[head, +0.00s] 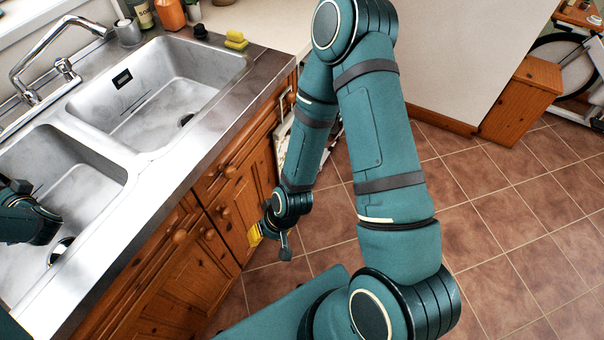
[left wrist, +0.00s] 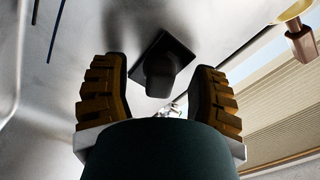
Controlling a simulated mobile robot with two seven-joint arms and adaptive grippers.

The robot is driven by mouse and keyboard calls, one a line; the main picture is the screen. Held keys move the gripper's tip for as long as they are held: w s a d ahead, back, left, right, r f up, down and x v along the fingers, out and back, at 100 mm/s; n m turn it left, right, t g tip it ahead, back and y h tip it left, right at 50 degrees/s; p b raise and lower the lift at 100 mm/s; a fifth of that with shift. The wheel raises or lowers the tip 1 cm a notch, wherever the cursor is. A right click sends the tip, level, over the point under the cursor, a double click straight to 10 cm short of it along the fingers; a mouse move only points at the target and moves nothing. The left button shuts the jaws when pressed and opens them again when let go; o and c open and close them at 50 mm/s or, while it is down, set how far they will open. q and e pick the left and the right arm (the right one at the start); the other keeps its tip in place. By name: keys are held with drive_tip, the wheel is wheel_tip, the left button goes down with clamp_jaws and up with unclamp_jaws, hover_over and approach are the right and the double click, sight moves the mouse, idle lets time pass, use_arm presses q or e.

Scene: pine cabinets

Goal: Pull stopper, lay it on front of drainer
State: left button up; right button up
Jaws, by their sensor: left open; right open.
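In the left wrist view, a black knob (left wrist: 158,76) on a dark square plate stands out from a pale grey surface. It may be the stopper, but I cannot tell for sure. My left gripper (left wrist: 160,92) is open, with one ridged brown-yellow finger on each side of the knob. I see gaps on both sides, so it does not grip it. In the head view my left arm reaches over the left basin (head: 85,180); its fingertips are not visible there. My right gripper (head: 270,238) hangs open and empty in front of the cabinet doors. I cannot pick out a separate drainer.
The right basin (head: 205,75) is empty. A chrome tap (head: 50,45) stands behind the basins. A yellow sponge (head: 236,41) and a small black object (head: 201,32) sit at the far rim. Wooden cabinets (head: 205,235) front the sink. Tiled floor (head: 490,200) is open to the right.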

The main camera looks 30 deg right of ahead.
use_arm(q)
clamp_jaws()
drive_tip(key=shift+s+d, duration=0.1)
drive_tip(key=shift+s, duration=0.05)
drive_tip(key=v, duration=0.6)
drive_tip(key=shift+p, duration=0.35)
drive_tip(key=shift+s, duration=0.1)
idle(0.6)
